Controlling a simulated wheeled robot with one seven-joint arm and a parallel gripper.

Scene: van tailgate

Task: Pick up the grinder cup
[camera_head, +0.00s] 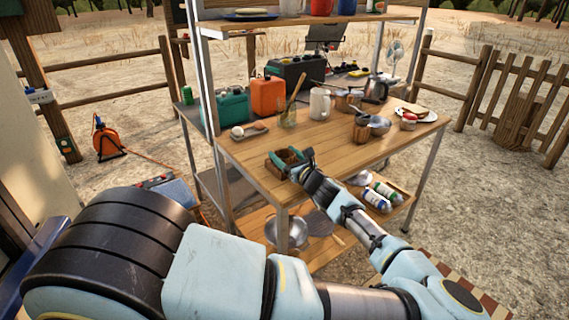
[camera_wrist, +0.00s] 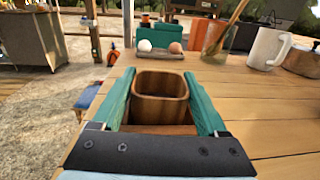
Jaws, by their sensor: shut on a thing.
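The grinder cup (camera_wrist: 161,92) is a brown, wood-toned open cup with rounded corners. In the wrist view it stands upright between the two green fingers of my gripper (camera_wrist: 163,100), with the fingers along its left and right sides. My gripper is shut on it. In the head view my gripper (camera_head: 288,158) is at the front left edge of the wooden table (camera_head: 340,148), with the cup small and brown between the green fingers. I cannot tell whether the cup's base touches the tabletop.
Behind the cup lie a small tray with two egg-like balls (camera_wrist: 160,52), a glass jar with a wooden stick (camera_head: 288,115) and a white mug (camera_wrist: 266,48). Pots and a plate (camera_head: 415,115) stand farther right. Shelf posts rise at the left. The tabletop right of my gripper is clear.

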